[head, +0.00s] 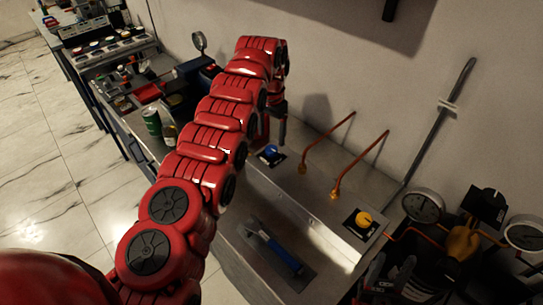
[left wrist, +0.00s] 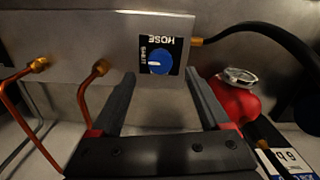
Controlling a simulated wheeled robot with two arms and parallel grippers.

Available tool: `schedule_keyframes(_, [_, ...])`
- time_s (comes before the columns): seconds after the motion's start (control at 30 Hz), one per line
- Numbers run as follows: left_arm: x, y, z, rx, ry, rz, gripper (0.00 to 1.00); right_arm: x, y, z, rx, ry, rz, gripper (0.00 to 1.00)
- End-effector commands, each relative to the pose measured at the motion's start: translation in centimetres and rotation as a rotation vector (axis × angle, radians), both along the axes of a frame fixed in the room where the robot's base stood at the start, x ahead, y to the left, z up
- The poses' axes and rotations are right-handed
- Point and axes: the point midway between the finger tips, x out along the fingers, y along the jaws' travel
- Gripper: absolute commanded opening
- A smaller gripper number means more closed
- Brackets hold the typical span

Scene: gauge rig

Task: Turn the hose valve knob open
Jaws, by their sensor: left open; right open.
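The hose valve knob is a round blue knob (left wrist: 160,62) on a black plate marked HOSE and SHUT, fixed to a grey metal panel (left wrist: 75,35). A white pointer line on it lies toward the word SHUT. It also shows in the head view as a blue knob (head: 270,151) on the bench. My left gripper (left wrist: 161,80) is open and empty, its two fingers either side of the plate in the left wrist view. Whether they touch it I cannot tell. In the head view my left arm partly hides this gripper (head: 277,125). My right gripper (head: 388,282) is open at the lower right.
A yellow knob (head: 364,219) and a gauge (head: 423,206) stand to the right. A red item (left wrist: 236,100) and black hose (left wrist: 275,38) are close on the right.

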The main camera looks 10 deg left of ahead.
Motion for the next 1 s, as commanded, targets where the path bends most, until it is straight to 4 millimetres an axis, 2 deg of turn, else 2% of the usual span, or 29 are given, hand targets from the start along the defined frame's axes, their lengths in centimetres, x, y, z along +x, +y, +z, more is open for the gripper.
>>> schedule_keyframes(0.1, [-0.1, 0.2, -1.9, 0.001, 0.003, 0.002, 0.80, 0.0, 0.0, 1.5, 0.000, -0.001, 0.000, 0.50])
schedule_keyframes(0.3, [0.0, -0.1, -4.9, -0.001, 0.000, -0.001, 0.80, 0.0, 0.0, 1.8, 0.000, 0.000, 0.000, 0.50])
schedule_keyframes(0.7, [0.1, 0.0, -5.6, 0.001, -0.004, 0.000, 0.78, 0.0, 0.0, 1.8, 0.000, 0.000, 0.000, 0.50])
schedule_keyframes(1.0, [0.1, 0.0, -5.5, 0.001, -0.004, 0.000, 0.24, 0.0, 0.0, 1.8, 0.000, 0.000, 0.000, 0.50])
